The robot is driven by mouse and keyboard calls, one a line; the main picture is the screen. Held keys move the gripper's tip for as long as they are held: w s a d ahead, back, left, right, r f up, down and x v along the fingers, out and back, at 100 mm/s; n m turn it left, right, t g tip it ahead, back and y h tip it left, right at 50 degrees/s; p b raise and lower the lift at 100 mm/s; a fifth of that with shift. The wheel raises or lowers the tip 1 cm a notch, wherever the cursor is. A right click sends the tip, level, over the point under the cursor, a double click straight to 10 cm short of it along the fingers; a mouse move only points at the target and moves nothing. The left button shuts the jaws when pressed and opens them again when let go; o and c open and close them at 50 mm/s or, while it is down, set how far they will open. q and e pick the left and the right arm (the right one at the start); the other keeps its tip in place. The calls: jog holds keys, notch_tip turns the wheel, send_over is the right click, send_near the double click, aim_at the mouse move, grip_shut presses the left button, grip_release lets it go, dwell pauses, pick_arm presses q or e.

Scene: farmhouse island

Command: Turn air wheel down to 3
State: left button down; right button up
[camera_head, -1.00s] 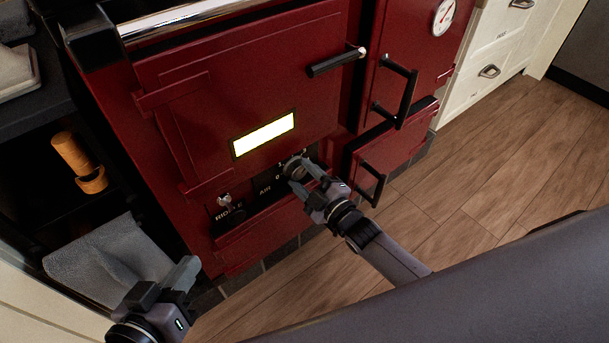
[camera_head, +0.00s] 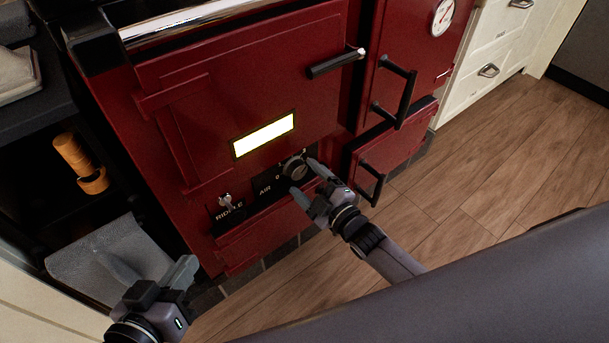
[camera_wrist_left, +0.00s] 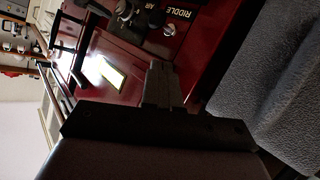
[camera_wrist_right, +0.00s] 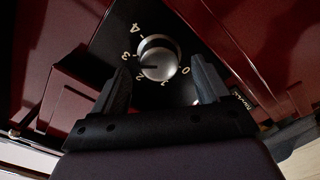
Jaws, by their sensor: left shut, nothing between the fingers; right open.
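The air wheel (camera_head: 296,167) is a round metallic knob on a black plate marked AIR, on the red stove front. In the right wrist view the wheel (camera_wrist_right: 160,60) has a number scale beside it, with 4, 3, 2 and 0 readable. A dark mark on its face points left, close to the 3 and 2; the exact setting is hard to tell. My right gripper (camera_head: 308,181) is open, its fingers apart just in front of the wheel, seemingly not touching it. My left gripper (camera_head: 187,268) is shut and empty, low at the left, away from the wheel.
The RIDDLE control (camera_head: 226,201) sits left of the air wheel. Black door handles (camera_head: 396,95) stick out at the right, and a lit window (camera_head: 263,135) is above. A grey cloth (camera_head: 95,265) hangs at the left. Wooden floor (camera_head: 470,190) is clear at the right.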

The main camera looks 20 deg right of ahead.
pick_arm(q)
jog(key=shift+s+a+y+p, duration=0.3)
jog(key=shift+a+y+p, duration=0.2)
jog(key=shift+a+p, duration=0.3)
pick_arm(e)
jog(key=v, duration=0.5)
jog(key=shift+s+d, duration=0.15)
jog(key=shift+s, duration=0.15)
pick_arm(q)
jog(key=shift+s+a+f, duration=0.1)
jog(key=shift+s, duration=0.05)
